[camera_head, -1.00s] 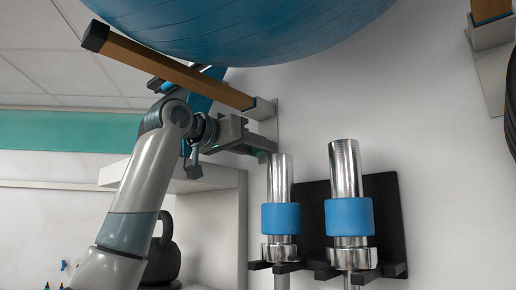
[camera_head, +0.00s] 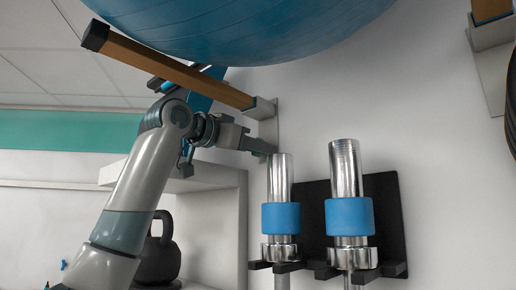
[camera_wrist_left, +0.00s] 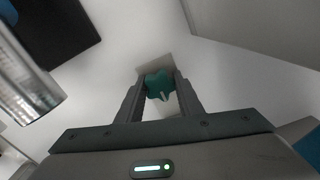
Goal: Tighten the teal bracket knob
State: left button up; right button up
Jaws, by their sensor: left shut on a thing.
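The teal knob (camera_wrist_left: 158,85) shows in the left wrist view between my two fingers, with a small pale mark on its face. My left gripper (camera_wrist_left: 160,82) is shut on it, one finger on each side. In the head view my left gripper (camera_head: 268,147) reaches right toward the wall, just under the grey bracket plate (camera_head: 268,128). I cannot make out the knob in the head view; the gripper hides it. My right gripper is in neither view.
A wooden arm (camera_head: 180,70) runs above my gripper, with a big blue ball (camera_head: 250,30) over it. Two chrome bars with blue sleeves (camera_head: 281,218) (camera_head: 350,216) stand upright in a black rack (camera_head: 385,215), close below and right of the gripper. A shelf (camera_head: 205,177) and a dark kettlebell (camera_head: 160,257) are behind my arm.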

pick_arm(q)
jog(key=o, duration=1.1)
jog(key=shift+c, duration=0.2)
jog(key=b+v, duration=0.9)
jog(key=v, duration=0.8)
jog(key=shift+s, duration=0.2)
jog(key=shift+a, duration=0.1)
